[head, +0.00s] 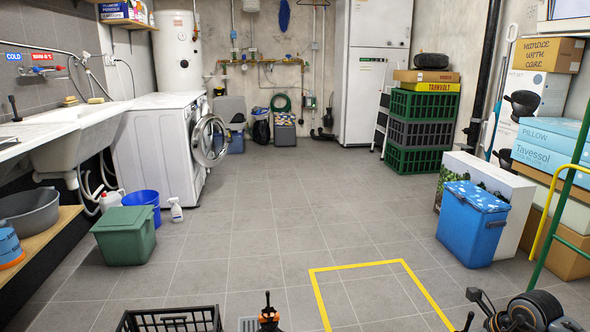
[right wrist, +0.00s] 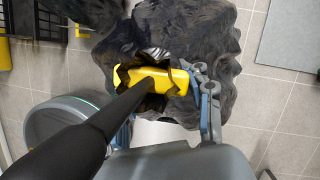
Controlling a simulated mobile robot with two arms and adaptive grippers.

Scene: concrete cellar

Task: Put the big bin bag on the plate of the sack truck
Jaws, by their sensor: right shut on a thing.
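In the right wrist view a big black crumpled bag (right wrist: 195,45) fills the upper middle, with a yellow band or grip (right wrist: 158,79) at its gathered part. My right gripper (right wrist: 165,95) is shut there, its blue-grey fingers at the yellow part. A thick black bar runs across the view in front and hides part of the hold. In the head view a green tube frame with a yellow curved bar (head: 548,222) stands at the right edge; I cannot tell if it is the sack truck. No plate shows clearly. My left gripper is not in view.
A black crate (head: 170,320) stands at the bottom edge. A yellow floor outline (head: 362,266) lies in the middle front. A blue bin (head: 470,225) and boxes stand right, a green bin (head: 123,237) and blue bucket (head: 142,197) left. The central floor is clear.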

